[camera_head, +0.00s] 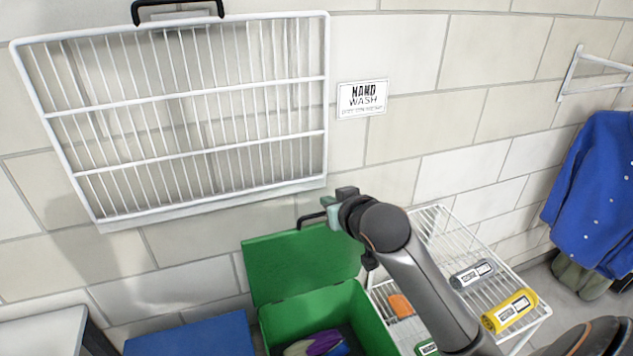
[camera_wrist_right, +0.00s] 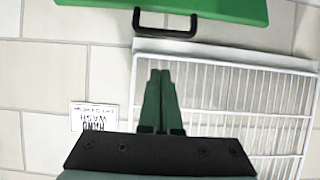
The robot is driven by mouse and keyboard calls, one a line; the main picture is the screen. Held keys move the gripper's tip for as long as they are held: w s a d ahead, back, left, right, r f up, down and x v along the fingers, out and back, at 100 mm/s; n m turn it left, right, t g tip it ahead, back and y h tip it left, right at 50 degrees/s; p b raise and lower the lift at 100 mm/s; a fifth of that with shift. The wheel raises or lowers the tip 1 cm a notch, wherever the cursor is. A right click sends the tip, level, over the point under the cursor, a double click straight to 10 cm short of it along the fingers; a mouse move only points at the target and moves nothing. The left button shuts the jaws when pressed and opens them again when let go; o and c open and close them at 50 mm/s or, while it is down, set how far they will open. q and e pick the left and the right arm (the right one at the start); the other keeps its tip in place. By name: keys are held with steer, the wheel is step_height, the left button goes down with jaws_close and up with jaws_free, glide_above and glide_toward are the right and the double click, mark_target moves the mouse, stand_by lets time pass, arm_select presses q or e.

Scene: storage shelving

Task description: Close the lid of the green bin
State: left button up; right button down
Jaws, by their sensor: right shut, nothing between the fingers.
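The green bin (camera_head: 335,305) stands on the floor at the lower middle of the head view. Its green lid (camera_head: 285,262) is open and stands upright, tilted back toward the wall. A black handle (camera_head: 311,217) sits on the lid's upper edge. My right gripper (camera_head: 335,203) is at the lid's top right, close to the handle. In the right wrist view my right gripper (camera_wrist_right: 160,78) is shut and empty, its fingertips pointing toward the handle (camera_wrist_right: 165,22) and lid (camera_wrist_right: 190,8). A gap shows between the fingertips and the handle there. My left gripper is not in view.
Purple and other items (camera_head: 325,343) lie inside the bin. A blue lid (camera_head: 190,338) is to its left. A white wire rack (camera_head: 440,235) with bottles stands to its right. A white wire grid (camera_head: 190,115) hangs on the wall above. A blue coat (camera_head: 600,185) hangs at right.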

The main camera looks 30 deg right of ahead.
mark_target(322, 214)
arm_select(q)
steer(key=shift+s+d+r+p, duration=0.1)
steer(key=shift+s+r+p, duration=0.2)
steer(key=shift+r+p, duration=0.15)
arm_select(e)
steer(key=shift+w+d+f, duration=0.25)
steer(key=shift+w+f, duration=0.55)
steer(key=shift+f, duration=0.15)
steer(key=shift+w+d+f, duration=0.25)
steer(key=shift+w+f, duration=0.55)
steer(key=shift+f, duration=0.15)
steer(key=shift+w+d+f, duration=0.25)
steer(key=shift+w+f, duration=0.55)
steer(key=shift+f, duration=0.15)
